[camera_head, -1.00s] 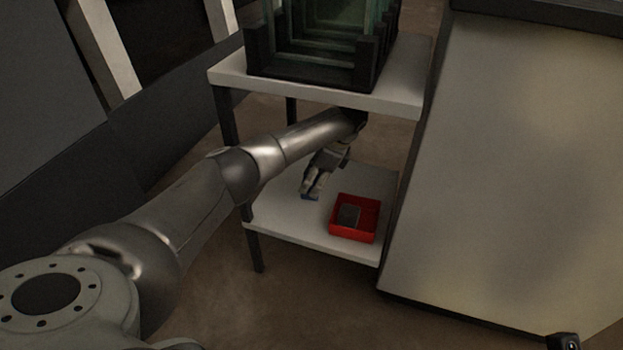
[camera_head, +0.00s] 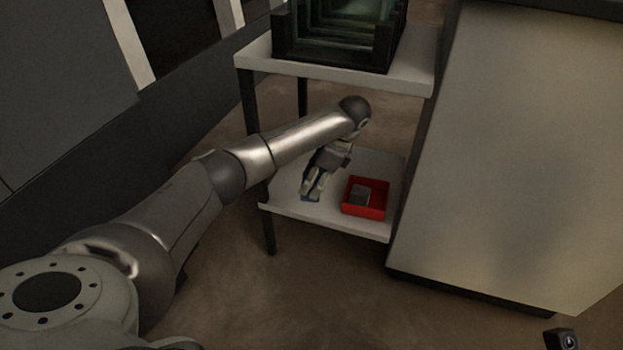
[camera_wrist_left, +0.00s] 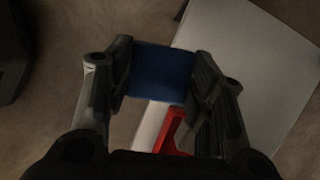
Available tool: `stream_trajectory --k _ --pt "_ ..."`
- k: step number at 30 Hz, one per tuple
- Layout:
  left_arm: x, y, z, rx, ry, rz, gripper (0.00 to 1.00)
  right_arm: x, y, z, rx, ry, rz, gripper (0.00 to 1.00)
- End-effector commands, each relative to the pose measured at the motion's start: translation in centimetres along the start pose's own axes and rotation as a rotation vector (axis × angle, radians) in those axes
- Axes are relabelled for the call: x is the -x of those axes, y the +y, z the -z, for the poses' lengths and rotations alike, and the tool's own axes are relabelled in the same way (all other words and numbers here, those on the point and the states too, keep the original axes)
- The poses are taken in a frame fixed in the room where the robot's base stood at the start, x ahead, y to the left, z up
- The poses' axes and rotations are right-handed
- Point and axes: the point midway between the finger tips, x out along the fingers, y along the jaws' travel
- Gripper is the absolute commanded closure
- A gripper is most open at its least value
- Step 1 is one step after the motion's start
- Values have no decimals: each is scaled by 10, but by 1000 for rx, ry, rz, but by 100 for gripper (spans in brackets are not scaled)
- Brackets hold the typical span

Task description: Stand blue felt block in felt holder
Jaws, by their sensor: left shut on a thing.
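My left gripper (camera_head: 311,190) is over the lower white shelf, to the left of the red holder. It is shut on the blue felt block (camera_wrist_left: 161,73), which shows between its two fingers in the left wrist view. In the head view only a small blue edge of the block (camera_head: 311,198) shows below the fingers. A red part of the holder (camera_wrist_left: 171,128) also shows in the left wrist view. My right gripper is not in view.
The lower shelf (camera_head: 290,204) has bare room around the holder. The upper shelf (camera_head: 408,78) carries a dark rack (camera_head: 331,53) with glass panes. A large pale slanted panel (camera_head: 510,160) stands close on the right.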

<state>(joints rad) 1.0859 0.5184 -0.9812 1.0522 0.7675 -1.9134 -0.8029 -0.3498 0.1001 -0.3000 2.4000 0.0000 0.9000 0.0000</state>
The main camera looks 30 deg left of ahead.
Motion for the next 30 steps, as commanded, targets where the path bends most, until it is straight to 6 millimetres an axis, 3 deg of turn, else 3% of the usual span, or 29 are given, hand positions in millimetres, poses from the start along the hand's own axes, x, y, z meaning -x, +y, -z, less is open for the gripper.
stream_trajectory --k 8,14,24,30 --pt "30 32 -1 26 0 -1 74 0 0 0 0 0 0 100" --pt "58 68 -1 50 -2 -12 74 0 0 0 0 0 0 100" --pt "137 169 2 126 0 -44 74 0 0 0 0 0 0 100" --pt "172 215 3 163 0 -62 74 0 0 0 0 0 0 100"
